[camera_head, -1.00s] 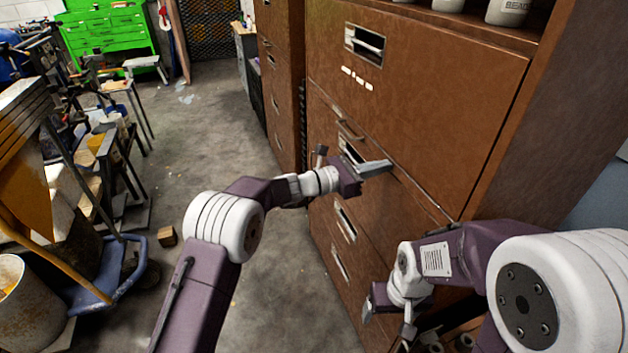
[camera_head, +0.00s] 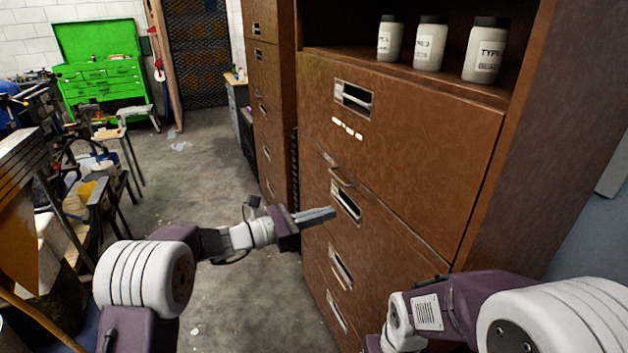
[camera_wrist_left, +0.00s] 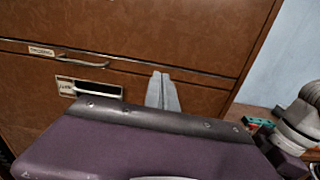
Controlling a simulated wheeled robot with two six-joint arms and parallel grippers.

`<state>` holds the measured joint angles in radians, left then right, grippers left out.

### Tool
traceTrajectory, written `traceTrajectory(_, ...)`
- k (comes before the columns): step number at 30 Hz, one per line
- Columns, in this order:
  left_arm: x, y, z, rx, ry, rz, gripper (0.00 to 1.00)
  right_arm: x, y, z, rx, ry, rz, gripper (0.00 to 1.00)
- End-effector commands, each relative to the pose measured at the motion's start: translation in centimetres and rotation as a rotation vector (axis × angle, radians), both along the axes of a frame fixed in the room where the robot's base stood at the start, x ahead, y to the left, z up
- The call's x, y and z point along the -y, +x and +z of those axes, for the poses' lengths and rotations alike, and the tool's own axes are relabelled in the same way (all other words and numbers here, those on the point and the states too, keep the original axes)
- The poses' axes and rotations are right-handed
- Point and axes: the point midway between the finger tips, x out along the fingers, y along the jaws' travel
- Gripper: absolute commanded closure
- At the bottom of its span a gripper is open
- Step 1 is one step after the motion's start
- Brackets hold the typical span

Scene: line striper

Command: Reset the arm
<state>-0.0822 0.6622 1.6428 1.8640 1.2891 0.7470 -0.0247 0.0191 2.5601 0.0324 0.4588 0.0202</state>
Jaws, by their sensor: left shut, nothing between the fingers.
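My left gripper (camera_head: 316,215) is shut and empty in the head view, in front of the brown filing cabinet (camera_head: 420,150). Its closed fingers also show in the left wrist view (camera_wrist_left: 162,92), pointing at the cabinet front. Whether the fingertips touch the cabinet is hard to tell. My right arm (camera_head: 440,310) comes in at the lower right of the head view; its gripper is below the picture edge. Part of the right arm shows at the right of the left wrist view (camera_wrist_left: 300,122).
White labelled bottles (camera_head: 430,44) stand on the cabinet's open shelf. A green tool chest (camera_head: 100,75) is at the back left. Cluttered benches and tools line the left side.

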Motion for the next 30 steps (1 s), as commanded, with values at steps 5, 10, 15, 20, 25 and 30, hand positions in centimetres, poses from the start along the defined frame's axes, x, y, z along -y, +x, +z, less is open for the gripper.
traceTrajectory(5, -1.4, -7.9, 5.9, 0.064, 0.271, -0.111, 1.00, 0.0, 0.1, 6.5, 0.001, 0.000, 0.000, 0.23)
traceTrajectory(10, -7.0, -17.3, -0.9, 0.203, 0.780, -0.337, 1.00, 0.0, 0.0, 9.1, 0.000, 0.000, 0.000, 0.23)
traceTrajectory(15, -17.3, -25.3, -7.4, 0.507, 1.280, -0.744, 1.00, 0.0, 0.0, 10.7, 0.000, 0.000, 0.000, 0.23)
traceTrajectory(20, -24.2, -27.9, -11.2, 0.847, 1.496, -1.167, 1.00, 0.0, 0.0, 10.2, 0.000, 0.000, 0.000, 0.23)
traceTrajectory(25, -25.6, -26.0, -11.4, 1.068, 1.554, -1.310, 1.00, 0.0, 0.0, 10.2, 0.000, 0.000, 0.000, 0.23)
traceTrajectory(30, -25.6, -26.0, -11.4, 1.071, 1.550, -1.314, 1.00, 0.0, 0.0, 10.2, 0.000, 0.000, 0.000, 0.23)
